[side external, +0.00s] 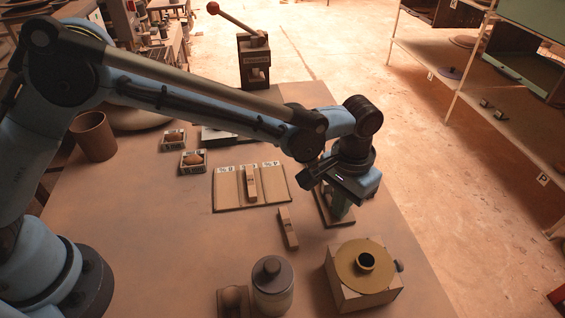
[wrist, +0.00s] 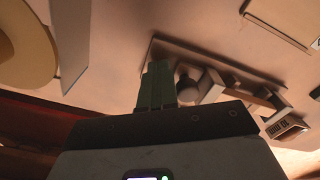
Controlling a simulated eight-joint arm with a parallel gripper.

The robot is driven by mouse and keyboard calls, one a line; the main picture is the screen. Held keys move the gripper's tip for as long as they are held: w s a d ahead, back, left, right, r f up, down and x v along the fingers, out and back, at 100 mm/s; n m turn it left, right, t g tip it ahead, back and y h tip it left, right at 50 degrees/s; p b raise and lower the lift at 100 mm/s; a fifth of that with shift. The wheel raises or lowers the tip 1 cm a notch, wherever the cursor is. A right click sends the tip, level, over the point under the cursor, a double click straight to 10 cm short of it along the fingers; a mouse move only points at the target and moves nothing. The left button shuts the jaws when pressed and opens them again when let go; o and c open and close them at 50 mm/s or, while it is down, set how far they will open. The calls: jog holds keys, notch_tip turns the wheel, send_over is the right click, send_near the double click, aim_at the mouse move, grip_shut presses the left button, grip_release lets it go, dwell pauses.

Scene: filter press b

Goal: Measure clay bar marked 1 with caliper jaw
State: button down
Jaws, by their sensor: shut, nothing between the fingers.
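Another clay bar (side external: 251,184) lies on the labelled board (side external: 226,190). I cannot read a mark on either bar. My gripper (side external: 341,213) points down over a brown base plate (side external: 321,207), mostly hidden behind it. In the wrist view its green fingers (wrist: 158,85) are together and empty, beside a fixture with a round knob (wrist: 188,72), likely the caliper. I cannot tell whether they touch it.
A box with a tan disc (side external: 350,268) stands close in front of my gripper. A dark-topped jar (side external: 272,285) and small block (side external: 233,300) stand at the front edge. Two small trays (side external: 194,162) and a brown cup (side external: 94,137) are farther left. A lever press (side external: 253,62) stands behind.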

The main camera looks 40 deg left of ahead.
jog(key=shift+w+a, duration=0.35)
dwell(0.9)
jog(key=shift+s+d, duration=0.35)
dwell(0.6)
notch_tip(320, 180, up, 8)
jog(key=shift+s+d, duration=0.15)
dwell(1.1)
jog(key=a+r+t, duration=0.2)
jog(key=a+r, duration=0.3)
jog(key=a, duration=0.5)
jog(key=s+a+n+t, duration=0.1)
jog(key=s+a+t, duration=0.1)
jog(key=s+a, duration=0.3)
jog(key=s+a+n+t, duration=0.2)
jog(key=s+a, duration=0.4)
jog(key=a, duration=0.8)
jog(key=shift+s+a+f+t, duration=0.3)
jog(key=shift+f+t, duration=0.15)
jog(key=shift+t, duration=0.15)
jog(key=shift+w+d+r, duration=0.1)
